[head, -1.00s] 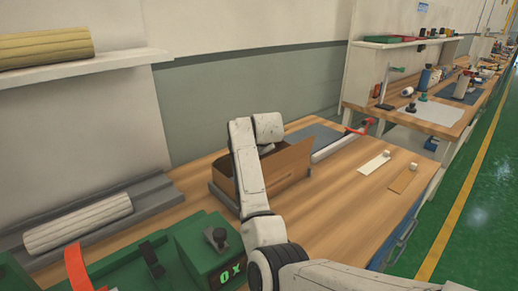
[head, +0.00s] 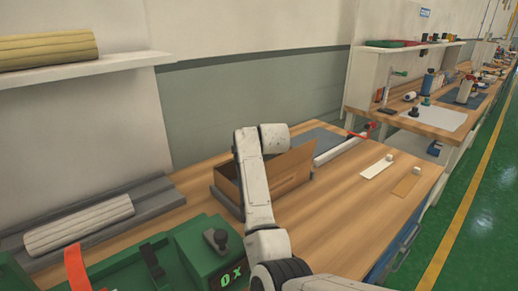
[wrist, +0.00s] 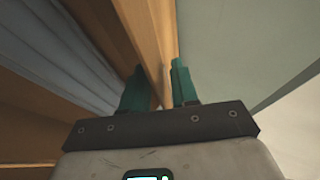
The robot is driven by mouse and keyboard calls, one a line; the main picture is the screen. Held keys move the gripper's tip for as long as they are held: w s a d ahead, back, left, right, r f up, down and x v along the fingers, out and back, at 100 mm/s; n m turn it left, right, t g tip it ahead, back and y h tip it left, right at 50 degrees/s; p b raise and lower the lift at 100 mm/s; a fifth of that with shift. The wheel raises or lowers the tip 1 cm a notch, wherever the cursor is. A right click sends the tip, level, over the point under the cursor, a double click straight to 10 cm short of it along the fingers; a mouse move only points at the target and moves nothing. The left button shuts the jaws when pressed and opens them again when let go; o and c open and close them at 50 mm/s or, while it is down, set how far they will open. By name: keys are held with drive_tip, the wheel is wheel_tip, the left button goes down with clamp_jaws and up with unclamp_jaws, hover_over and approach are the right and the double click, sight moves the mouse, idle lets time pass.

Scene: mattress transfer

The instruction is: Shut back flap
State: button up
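An open brown cardboard box (head: 293,171) stands on the wooden bench in the head view, its near side panel upright. My arm crosses in front of the box's left part, and my wrist is over its back side. The back flap is hidden there in the head view. In the wrist view, my gripper (wrist: 160,84) has two teal fingers spread apart. A brown cardboard panel (wrist: 158,30), which looks like part of the box, runs up between the fingertips. I cannot tell whether the fingers touch it.
A green machine with a display (head: 215,257) stands at the front left. A grey tray with a pale ribbed roll (head: 80,224) is left of the box. A white bar with a red handle (head: 345,147) is at right. The right bench has free room.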

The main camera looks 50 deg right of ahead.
drive_tip(key=shift+r, duration=0.1)
drive_tip(key=shift+r, duration=0.25)
wheel_tip(320, 180, up, 3)
drive_tip(key=shift+f, duration=0.1)
drive_tip(key=s+d+v, duration=0.2)
drive_tip(key=v, duration=1.4)
drive_tip(key=shift+s+d, duration=0.2)
drive_tip(key=shift+s, duration=0.1)
